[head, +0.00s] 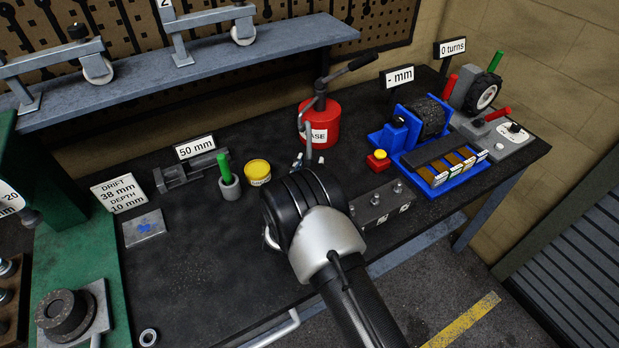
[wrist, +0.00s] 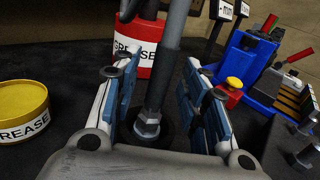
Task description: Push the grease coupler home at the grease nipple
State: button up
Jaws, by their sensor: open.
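The grease coupler (wrist: 148,122) is a metal hex fitting at the lower end of a dark grey tube (wrist: 168,65) in the wrist view. It stands between the blue-padded fingers of my gripper (wrist: 157,85), which is open with a finger on each side. A dark round patch lies under the coupler; I cannot tell whether this is the nipple or whether they touch. In the head view my wrist hides the coupler. The red grease pump (head: 320,122) stands just behind my gripper, with its lever raised to the right. I cannot make out the grease nipple.
A yellow grease tin (head: 257,172) and a green-handled tool in a grey cup (head: 229,186) stand to the left. A grey block with several bolts (head: 380,206) is close on the right, with a red-and-yellow button (head: 378,160) and blue fixture (head: 440,172) beyond.

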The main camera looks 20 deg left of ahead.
jog(key=shift+w, duration=0.3)
jog(key=shift+c, duration=0.2)
grip_shut()
jog(key=shift+r, duration=0.1)
